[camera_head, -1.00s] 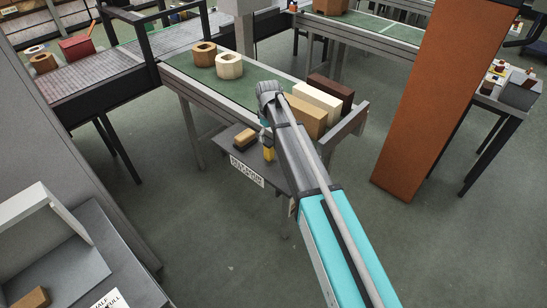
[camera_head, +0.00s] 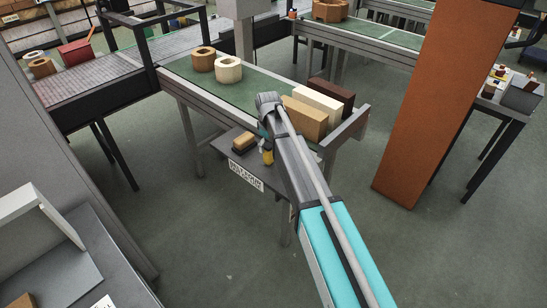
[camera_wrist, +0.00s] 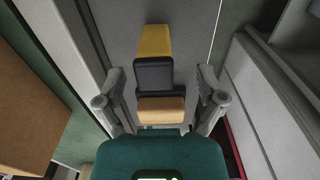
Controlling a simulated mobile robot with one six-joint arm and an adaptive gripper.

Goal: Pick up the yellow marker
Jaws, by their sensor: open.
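The yellow marker (camera_head: 268,157) has a yellow body and a dark end, and shows beside my gripper at the small grey shelf (camera_head: 221,145). In the wrist view, its yellow body (camera_wrist: 154,40) and dark section (camera_wrist: 153,76) lie ahead, in line with the gap between my fingers. A tan block-like piece (camera_wrist: 161,109) shows between the fingers; I cannot tell whether it is part of the marker. My gripper (camera_wrist: 162,82) is open, one finger on each side, with no clear contact. In the head view, my arm partly hides the gripper.
A tan-topped brush-like block (camera_head: 243,140) lies on the shelf, left of the marker. A green conveyor (camera_head: 262,88) behind carries a tan brick (camera_head: 304,119), a cream brick (camera_head: 318,103), a dark brick (camera_head: 332,92) and two hollow blocks. An orange-brown pillar (camera_head: 440,100) stands right.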

